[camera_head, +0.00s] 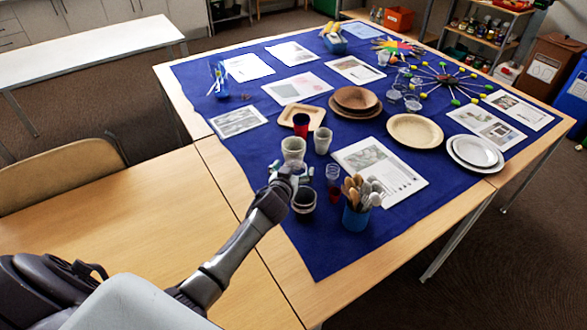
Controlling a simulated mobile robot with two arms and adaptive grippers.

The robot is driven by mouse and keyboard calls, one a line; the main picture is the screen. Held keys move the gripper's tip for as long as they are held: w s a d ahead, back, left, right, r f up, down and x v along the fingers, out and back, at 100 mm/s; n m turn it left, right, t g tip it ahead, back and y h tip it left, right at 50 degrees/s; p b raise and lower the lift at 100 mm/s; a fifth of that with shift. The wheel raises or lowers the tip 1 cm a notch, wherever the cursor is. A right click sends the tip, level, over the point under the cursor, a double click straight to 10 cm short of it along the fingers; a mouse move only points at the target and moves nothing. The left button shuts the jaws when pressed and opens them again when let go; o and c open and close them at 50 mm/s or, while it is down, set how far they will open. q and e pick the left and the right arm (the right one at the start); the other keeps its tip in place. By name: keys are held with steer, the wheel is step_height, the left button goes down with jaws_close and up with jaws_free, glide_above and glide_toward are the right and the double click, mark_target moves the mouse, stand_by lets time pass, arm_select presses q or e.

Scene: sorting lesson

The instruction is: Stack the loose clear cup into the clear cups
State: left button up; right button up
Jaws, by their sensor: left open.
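Several small clear cups (412,102) stand in a group near the middle right of the blue cloth; they are too small to tell which are nested. Another clear cup (383,58) stands apart, farther back. A clear, reddish tumbler (333,174) stands beside my left gripper, to its right. My left gripper (291,168) is open, over the near left part of the cloth, just in front of a pale cup (293,148) and behind a dark cup (304,200). Its fingertips are partly hidden by its own wrist. My right gripper is not in view.
The bare wooden table (110,235) at left is clear.

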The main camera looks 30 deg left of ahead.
arm_select(q)
steer(key=shift+r, duration=0.25)
steer(key=shift+s+r+p, duration=0.1)
steer(key=shift+s+p, duration=0.05)
steer(key=shift+p, duration=0.2)
steer(key=v, duration=1.1)
steer(key=shift+s, duration=0.35)
steer(key=shift+d, duration=0.1)
